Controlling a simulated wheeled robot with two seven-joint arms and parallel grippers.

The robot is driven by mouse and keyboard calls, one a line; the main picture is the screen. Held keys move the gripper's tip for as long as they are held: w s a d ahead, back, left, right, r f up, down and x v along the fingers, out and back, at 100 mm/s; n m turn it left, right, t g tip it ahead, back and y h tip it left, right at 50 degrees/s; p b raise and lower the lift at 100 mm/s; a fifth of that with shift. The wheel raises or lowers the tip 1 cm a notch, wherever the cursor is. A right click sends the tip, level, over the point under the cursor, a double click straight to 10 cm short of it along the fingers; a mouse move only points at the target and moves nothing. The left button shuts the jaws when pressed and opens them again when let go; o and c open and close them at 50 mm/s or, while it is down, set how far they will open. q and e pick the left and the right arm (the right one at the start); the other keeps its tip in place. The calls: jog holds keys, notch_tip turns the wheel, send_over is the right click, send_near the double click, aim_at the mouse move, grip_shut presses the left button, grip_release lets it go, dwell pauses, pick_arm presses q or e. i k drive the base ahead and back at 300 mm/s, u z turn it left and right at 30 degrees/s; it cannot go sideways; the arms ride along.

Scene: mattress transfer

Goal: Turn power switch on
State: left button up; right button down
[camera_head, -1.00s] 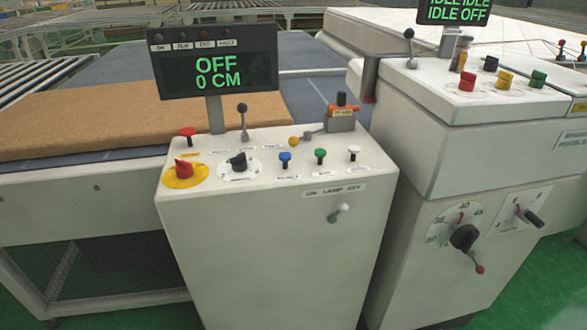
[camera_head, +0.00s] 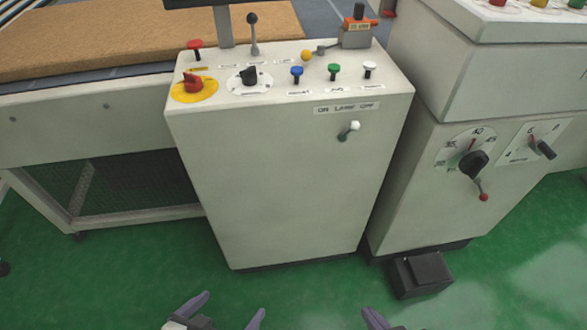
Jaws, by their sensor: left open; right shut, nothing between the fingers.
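A white control console (camera_head: 275,185) stands in front of me. On its top left is a red rotary switch (camera_head: 193,82) on a round yellow plate; its label is too small to read. Beside it is a black rotary knob (camera_head: 248,76) on a white dial. My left gripper (camera_head: 235,303) is at the bottom edge, open and empty, low in front of the console and apart from it. My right gripper (camera_head: 370,314) shows only its tip at the bottom edge, shut and empty, also apart from the console.
The console also carries a red push button (camera_head: 195,48), an upright lever (camera_head: 253,35), blue (camera_head: 296,74), green (camera_head: 334,71) and white (camera_head: 370,69) buttons, and a front lamp toggle (camera_head: 350,130). A second cabinet (camera_head: 480,80) and a black floor box (camera_head: 420,273) stand right.

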aim_at(193, 83)
jog(key=k, duration=0.5)
jog(key=u, duration=1.8)
jog(key=i, duration=1.25)
jog(key=z, duration=2)
